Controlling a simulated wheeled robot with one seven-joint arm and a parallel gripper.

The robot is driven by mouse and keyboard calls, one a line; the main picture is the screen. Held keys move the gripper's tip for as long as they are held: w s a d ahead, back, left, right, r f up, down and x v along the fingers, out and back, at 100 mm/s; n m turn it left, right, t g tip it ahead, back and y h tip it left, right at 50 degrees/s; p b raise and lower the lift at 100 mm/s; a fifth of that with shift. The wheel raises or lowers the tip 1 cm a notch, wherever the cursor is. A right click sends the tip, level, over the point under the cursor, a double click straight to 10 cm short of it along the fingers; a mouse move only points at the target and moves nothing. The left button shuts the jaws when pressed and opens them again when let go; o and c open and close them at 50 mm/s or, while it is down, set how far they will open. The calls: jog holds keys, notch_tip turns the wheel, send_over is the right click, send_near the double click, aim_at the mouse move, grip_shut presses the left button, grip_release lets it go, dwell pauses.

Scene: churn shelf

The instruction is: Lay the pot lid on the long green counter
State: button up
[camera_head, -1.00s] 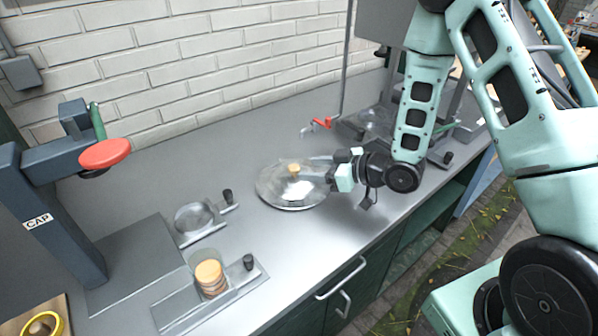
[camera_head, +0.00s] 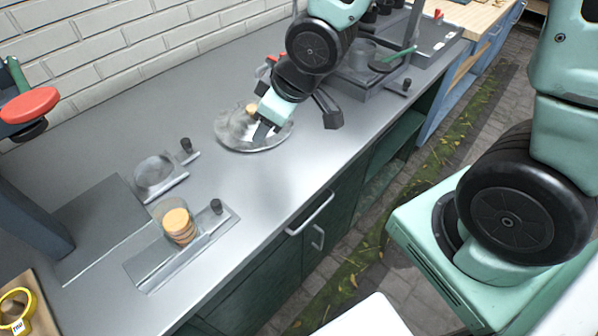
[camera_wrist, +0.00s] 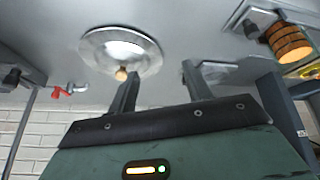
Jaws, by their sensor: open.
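The pot lid (camera_head: 232,137) is a round, shiny metal disc with a small wooden knob (camera_head: 251,108). It lies knob up on the grey top of the long green-fronted counter (camera_head: 205,238). In the wrist view the lid (camera_wrist: 112,45) is beyond the fingers, and its knob (camera_wrist: 121,74) is by the left fingertip, not between the fingers. My gripper (camera_head: 262,130) is over the right part of the lid in the head view, tilted down and hiding some of it. In the wrist view my gripper (camera_wrist: 160,80) is open and empty. I cannot tell whether it touches the lid.
A glass jar of round tan pieces (camera_head: 178,224) stands on a metal plate at the front left. A shallow glass dish (camera_head: 155,172) is behind it. A red tap (camera_wrist: 60,92) and a grey appliance (camera_head: 365,75) are near the lid. Bare countertop lies left of the lid.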

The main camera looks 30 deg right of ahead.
jog(key=s+a+r+g+h, duration=0.1)
jog(key=s+a+r+g, duration=0.1)
jog(key=s, duration=0.7)
jog(key=s+a+r+g+h, duration=0.1)
jog(key=s+a+r+g, duration=0.1)
jog(key=s, duration=0.7)
jog(key=shift+r+g, duration=0.4)
jog(key=shift+r, duration=0.25)
